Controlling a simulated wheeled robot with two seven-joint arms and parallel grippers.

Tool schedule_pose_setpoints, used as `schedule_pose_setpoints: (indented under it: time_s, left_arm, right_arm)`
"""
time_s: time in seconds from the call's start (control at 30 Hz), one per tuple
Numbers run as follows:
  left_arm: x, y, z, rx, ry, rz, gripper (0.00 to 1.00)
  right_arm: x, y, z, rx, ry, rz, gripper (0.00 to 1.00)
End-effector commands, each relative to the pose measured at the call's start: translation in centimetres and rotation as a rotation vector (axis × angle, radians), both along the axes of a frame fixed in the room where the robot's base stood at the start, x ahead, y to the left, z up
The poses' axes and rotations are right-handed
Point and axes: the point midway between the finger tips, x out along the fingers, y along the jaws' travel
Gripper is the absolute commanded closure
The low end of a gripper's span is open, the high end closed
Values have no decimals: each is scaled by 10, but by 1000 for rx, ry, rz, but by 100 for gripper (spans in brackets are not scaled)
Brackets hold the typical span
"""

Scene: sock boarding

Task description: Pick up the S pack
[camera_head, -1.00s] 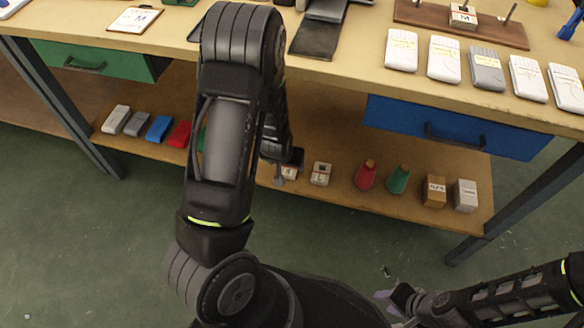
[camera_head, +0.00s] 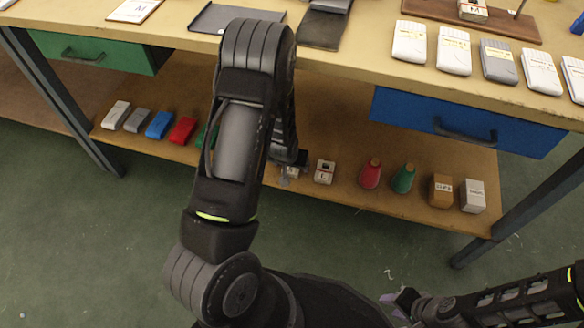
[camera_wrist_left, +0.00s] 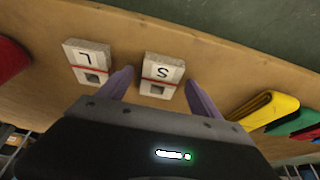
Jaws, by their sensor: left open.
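The S pack (camera_wrist_left: 162,72) is a small pale block with a white label marked S and a dark window, lying on the lower shelf. In the left wrist view it sits between the purple fingers of my open left gripper (camera_wrist_left: 158,82), with a gap visible on each side. In the head view the S pack (camera_head: 291,172) shows only partly beneath the left gripper. The similar L pack (camera_wrist_left: 88,62) lies beside it and is clear in the head view (camera_head: 325,172). My right gripper (camera_head: 399,298) is at the lower right, away from the shelf; its opening is unclear.
The lower shelf (camera_head: 340,194) also holds a red cone (camera_head: 370,174), a green cone (camera_head: 403,178) and boxes at right. Coloured bundles, including a yellow one (camera_wrist_left: 264,110), lie on the other side. The tabletop and blue drawer (camera_head: 450,122) overhang the shelf.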

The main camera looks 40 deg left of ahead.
Motion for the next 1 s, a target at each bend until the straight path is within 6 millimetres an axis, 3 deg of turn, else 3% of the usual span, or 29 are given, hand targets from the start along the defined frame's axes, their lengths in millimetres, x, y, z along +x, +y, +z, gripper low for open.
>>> schedule_pose_setpoints:
  time_s: [0.5,1.0]
  left_arm:
    - [0,0,1,0,0,0,25]
    - [0,0,1,0,0,0,66]
  right_arm:
    - [0,0,1,0,0,0,64]
    - [0,0,1,0,0,0,64]
